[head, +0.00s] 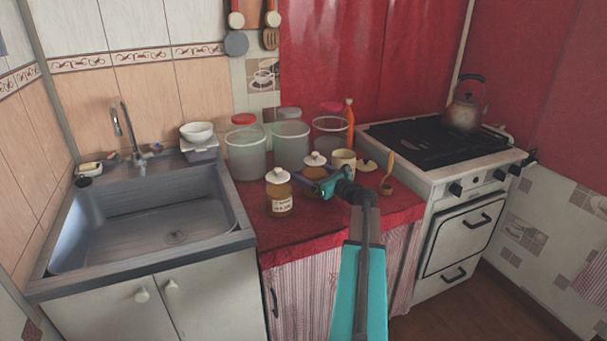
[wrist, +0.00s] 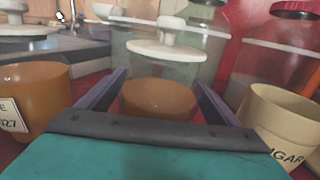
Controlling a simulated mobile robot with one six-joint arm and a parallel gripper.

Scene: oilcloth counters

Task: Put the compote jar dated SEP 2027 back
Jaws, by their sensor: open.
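A brown-filled jar (head: 279,197) with a white knobbed lid and a white label stands at the counter's front left. In the wrist view this jar (wrist: 38,92) is at left, its cropped label ending in "E" and "027"; the month is not readable. A second brown jar (head: 315,173) with a white lid stands to its right; its label is not visible. In the wrist view this second jar (wrist: 158,97) is between my fingers. My gripper (wrist: 160,84) is open around it, with gaps beside the jar. My gripper (head: 317,183) is low over the red counter.
A cream pot (wrist: 275,118) lettered "GAR" stands close on the right. Large clear canisters (head: 290,145) stand behind. The sink (head: 150,215) is left.

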